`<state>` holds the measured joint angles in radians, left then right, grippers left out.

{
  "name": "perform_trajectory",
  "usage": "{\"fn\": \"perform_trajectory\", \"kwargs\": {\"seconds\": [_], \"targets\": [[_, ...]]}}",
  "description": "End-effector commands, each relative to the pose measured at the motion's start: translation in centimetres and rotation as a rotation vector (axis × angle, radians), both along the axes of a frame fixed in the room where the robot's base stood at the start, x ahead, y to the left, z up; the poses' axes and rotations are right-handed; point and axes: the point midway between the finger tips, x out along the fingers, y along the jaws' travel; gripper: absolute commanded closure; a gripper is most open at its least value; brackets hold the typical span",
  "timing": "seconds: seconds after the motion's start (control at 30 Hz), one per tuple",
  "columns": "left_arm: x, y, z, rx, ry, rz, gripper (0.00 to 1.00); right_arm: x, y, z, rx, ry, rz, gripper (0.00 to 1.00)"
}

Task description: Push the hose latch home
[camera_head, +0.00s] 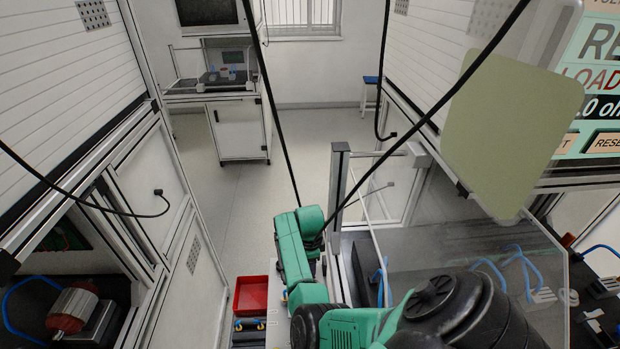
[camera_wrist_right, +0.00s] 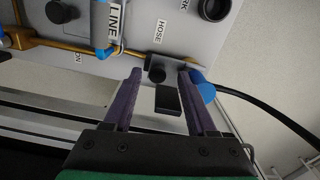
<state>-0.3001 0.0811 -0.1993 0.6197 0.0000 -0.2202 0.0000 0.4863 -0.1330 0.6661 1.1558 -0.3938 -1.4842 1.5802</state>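In the right wrist view, a grey panel carries a HOSE label (camera_wrist_right: 160,32). My right gripper (camera_wrist_right: 160,77) is open. Its two purple fingers point at the panel, one on each side of the knob and block, with visible gaps. A blue fitting (camera_wrist_right: 203,87) with a black hose is close to the right fingertip. The head view shows a green arm but neither gripper.
A brass pipe (camera_wrist_right: 60,43) with blue fittings runs along the panel beside a LINE label (camera_wrist_right: 115,18). In the head view, a red tray (camera_head: 251,294) lies left of the green arm. A display screen (camera_head: 590,90) is at the right.

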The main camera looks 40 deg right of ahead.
Motion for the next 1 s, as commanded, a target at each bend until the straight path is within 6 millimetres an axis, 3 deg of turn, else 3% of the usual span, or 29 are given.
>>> {"fn": "perform_trajectory", "kwargs": {"seconds": [0.13, 0.27, 0.73, 1.0], "targets": [[0.0, 0.0, 0.0, 0.0, 0.0, 0.0, 0.26, 0.0, 0.1, 0.3, 0.001, 0.0, 0.0, 0.43], [0.0, 0.0, 0.0, 0.0, 0.0, 0.0, 0.26, 0.1, 0.0, 1.8, 0.0, -0.002, 0.001, 0.43], [0.0, -0.1, -1.2, -0.001, -0.001, 0.0, 0.26, 0.0, 0.0, 13.0, 0.0, -0.004, 0.0, 0.43], [0.0, -0.1, -1.3, -0.002, -0.001, 0.0, 0.26, -0.1, 0.0, 14.6, 0.001, 0.0, 0.0, 0.43]]}}
